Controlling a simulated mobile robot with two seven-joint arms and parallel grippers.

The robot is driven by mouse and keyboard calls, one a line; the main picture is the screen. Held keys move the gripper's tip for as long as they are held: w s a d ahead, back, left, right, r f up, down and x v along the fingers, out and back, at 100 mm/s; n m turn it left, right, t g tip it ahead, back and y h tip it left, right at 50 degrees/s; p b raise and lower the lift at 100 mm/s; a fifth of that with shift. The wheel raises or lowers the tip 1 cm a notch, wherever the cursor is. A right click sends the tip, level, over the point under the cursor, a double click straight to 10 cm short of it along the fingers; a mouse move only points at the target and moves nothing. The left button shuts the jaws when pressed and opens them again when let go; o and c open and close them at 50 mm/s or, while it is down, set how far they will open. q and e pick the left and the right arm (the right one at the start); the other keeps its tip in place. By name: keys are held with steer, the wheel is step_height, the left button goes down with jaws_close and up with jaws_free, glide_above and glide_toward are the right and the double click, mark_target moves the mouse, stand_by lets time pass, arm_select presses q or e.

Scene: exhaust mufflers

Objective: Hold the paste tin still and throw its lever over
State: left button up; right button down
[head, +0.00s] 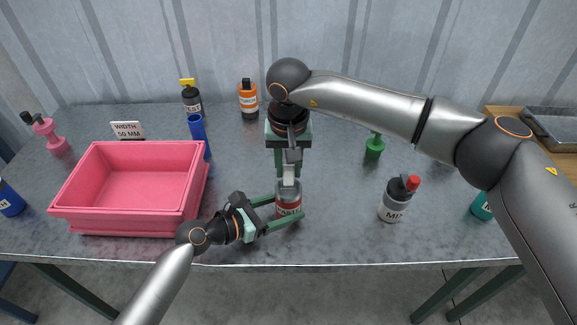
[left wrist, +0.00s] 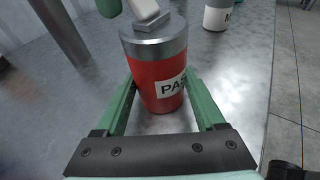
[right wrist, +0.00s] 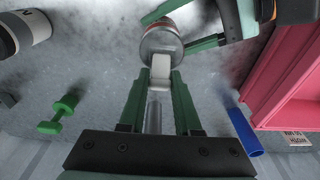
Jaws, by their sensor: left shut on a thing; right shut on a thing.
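The paste tin (head: 288,199) stands upright near the front middle of the table, red with a silver top and a white label. It fills the middle of the left wrist view (left wrist: 158,75). My left gripper (head: 286,208) is shut around the tin's body from the left. The tin's pale lever (left wrist: 146,10) rises from its top. My right gripper (head: 290,172) comes down from above and is shut on the lever. In the right wrist view its fingers (right wrist: 160,78) flank the pale lever end (right wrist: 161,66). The lever's lower part is partly hidden.
A pink crate (head: 200,205) stands at left, with a blue cylinder (head: 198,134) by it. A bottle with a red cap (head: 393,204) and a green object (head: 374,148) are at right. Black and orange bottles (head: 248,99) stand behind. The table front is clear.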

mark_target(289, 176)
steer(key=c, duration=0.6)
jaws_free()
step_height(289, 176, up, 12)
steer(key=s, duration=0.1)
steer(key=shift+s, duration=0.2)
arm_select(q)
steer(key=o, duration=1)
steer(key=shift+c, duration=0.2)
arm_select(e)
steer(key=shift+f, duration=0.1)
